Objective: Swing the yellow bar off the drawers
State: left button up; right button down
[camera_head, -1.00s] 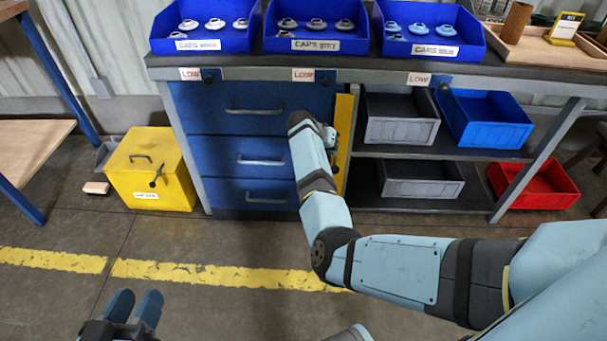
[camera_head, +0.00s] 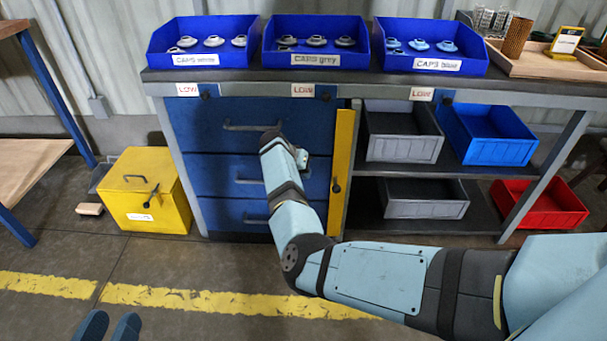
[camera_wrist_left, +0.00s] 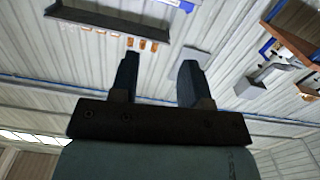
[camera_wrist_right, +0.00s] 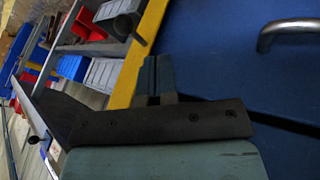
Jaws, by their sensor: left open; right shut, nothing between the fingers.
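The yellow bar (camera_head: 341,165) stands upright along the right edge of the blue drawers (camera_head: 225,135), with a dark knob on it. The drawer fronts left of it are uncovered and look shut. My right gripper (camera_head: 302,158) is in front of the drawers, just left of the bar, partly hidden by its own arm. In the right wrist view its fingers (camera_wrist_right: 157,72) are together and empty; the yellow bar (camera_wrist_right: 143,50) passes beside them and a drawer handle (camera_wrist_right: 290,32) shows to the right. My left gripper (camera_head: 108,325) is open, low at the left, away from the drawers.
A yellow box (camera_head: 148,190) stands on the floor left of the drawers. Grey bins (camera_head: 402,148), a blue bin (camera_head: 492,150) and a red bin (camera_head: 540,218) are on shelves to the right. Blue cap trays (camera_head: 315,60) line the bench top. The floor in front is clear.

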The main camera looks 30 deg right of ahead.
aim_at(339, 192)
pick_arm(q)
jog(key=w+m+b, duration=0.1)
jog(key=w+a+r+m+t+h+b, duration=0.1)
jog(key=m+b, duration=0.1)
jog(key=shift+a, duration=0.15)
pick_arm(e)
jog(key=s+d+f, duration=0.3)
jog(key=d+f, duration=0.2)
jog(key=d, duration=0.1)
jog(key=shift+f, duration=0.3)
jog(key=shift+d, duration=0.15)
